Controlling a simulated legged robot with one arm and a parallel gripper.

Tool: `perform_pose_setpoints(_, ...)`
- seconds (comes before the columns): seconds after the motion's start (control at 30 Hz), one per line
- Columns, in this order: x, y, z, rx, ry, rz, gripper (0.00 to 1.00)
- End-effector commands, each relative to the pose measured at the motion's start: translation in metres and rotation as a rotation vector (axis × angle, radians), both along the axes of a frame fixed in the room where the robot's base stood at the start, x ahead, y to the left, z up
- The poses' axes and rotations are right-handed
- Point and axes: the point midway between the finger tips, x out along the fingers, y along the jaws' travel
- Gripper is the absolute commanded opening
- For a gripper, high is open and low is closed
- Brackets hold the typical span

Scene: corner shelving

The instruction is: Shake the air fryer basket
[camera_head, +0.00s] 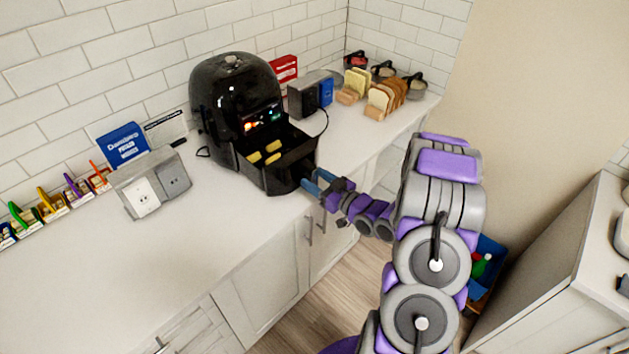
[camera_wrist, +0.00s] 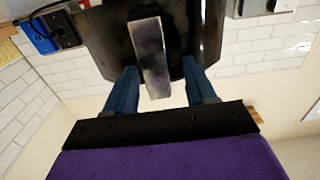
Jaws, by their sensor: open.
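The black air fryer (camera_head: 228,95) stands on the counter against the tiled wall, its display lit. Its basket (camera_head: 262,181) is pulled partly out at the front and holds several yellow pieces of food (camera_head: 272,158). My gripper (camera_head: 314,183) is at the front of the basket, coming from the right. In the wrist view, the two blue fingers (camera_wrist: 156,78) are open, one on each side of the grey basket handle (camera_wrist: 150,55). A gap shows between the handle and each finger. The handle is mostly hidden in the head view.
The white counter (camera_head: 120,270) is clear in front of the fryer. A socket box (camera_head: 150,185) stands to its left, with small colourful items further left. A grey-and-blue box (camera_head: 310,93) and bread in racks (camera_head: 385,95) stand to its right.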

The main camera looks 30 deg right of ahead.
Motion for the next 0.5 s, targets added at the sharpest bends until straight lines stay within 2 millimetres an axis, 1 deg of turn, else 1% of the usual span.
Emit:
perform_pose_setpoints(0.03, 0.001, -0.004, -0.001, 0.003, 0.0, -0.004, 0.55)
perform_pose_setpoints(0.13, 0.002, -0.005, -0.001, 0.004, 0.001, -0.006, 0.55)
perform_pose_setpoints(0.3, 0.003, 0.004, 0.0, -0.007, 0.001, -0.008, 0.55)
perform_pose_setpoints(0.33, 0.003, 0.006, 0.001, -0.009, 0.001, -0.008, 0.59)
perform_pose_setpoints(0.5, 0.002, 0.012, 0.001, -0.012, 0.002, -0.005, 0.42)
